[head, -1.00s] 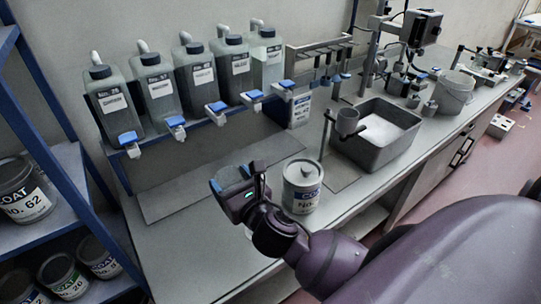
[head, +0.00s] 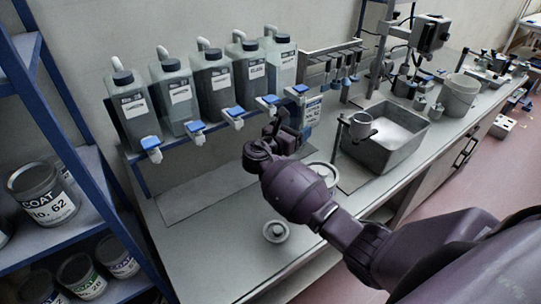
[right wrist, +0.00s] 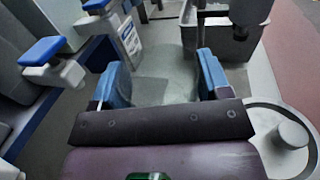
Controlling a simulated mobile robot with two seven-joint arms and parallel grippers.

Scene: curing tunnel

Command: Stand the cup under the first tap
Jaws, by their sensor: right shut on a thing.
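A row of jugs on a blue rail has several white taps with blue handles, such as the leftmost tap (head: 151,144) and the rightmost tap (head: 297,91). My left gripper is not in view.
A grey basin (head: 385,160) is to the right. The bench strip (head: 205,195) below the left taps is clear.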

